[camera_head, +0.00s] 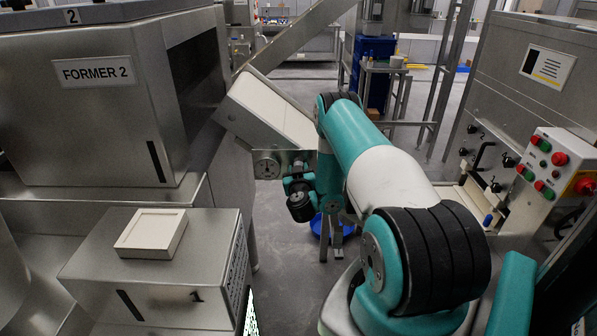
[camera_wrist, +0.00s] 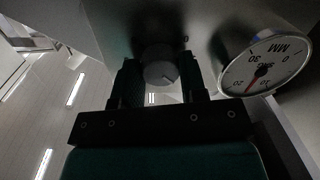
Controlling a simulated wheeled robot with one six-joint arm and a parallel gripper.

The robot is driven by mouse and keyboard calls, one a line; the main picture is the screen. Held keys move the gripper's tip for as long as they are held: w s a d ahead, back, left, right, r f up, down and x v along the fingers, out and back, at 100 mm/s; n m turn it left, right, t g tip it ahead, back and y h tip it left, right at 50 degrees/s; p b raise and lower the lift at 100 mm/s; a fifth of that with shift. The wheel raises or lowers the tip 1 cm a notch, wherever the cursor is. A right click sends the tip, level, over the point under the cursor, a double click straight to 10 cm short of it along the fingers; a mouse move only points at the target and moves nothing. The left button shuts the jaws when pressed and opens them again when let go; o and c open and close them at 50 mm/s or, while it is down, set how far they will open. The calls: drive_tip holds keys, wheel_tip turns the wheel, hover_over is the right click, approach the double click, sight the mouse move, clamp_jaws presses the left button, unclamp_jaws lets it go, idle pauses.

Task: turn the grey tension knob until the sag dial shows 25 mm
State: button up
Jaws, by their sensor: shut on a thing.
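The grey tension knob (camera_wrist: 160,74) is in the middle of the wrist view, a round cap with a mark on its face. My gripper (camera_wrist: 158,84) has one dark finger on each side of it and is shut on it. The sag dial (camera_wrist: 264,62) is to the right of the knob, white-faced and seen upside down and at a slant. Its red needle points down in the picture, near the 20; I cannot read the exact value. In the head view my wrist is beside the inclined conveyor (camera_head: 267,110), and the knob cannot be made out there.
The FORMER 2 housing (camera_head: 110,110) is at the left. A metal box (camera_head: 170,270) with a pale tray (camera_head: 152,234) on it stands in front. A control panel (camera_head: 551,165) with red and green buttons is at the right. A blue bin (camera_head: 375,60) stands behind.

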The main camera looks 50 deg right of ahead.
idle(0.4)
drive_tip(key=o, duration=0.9)
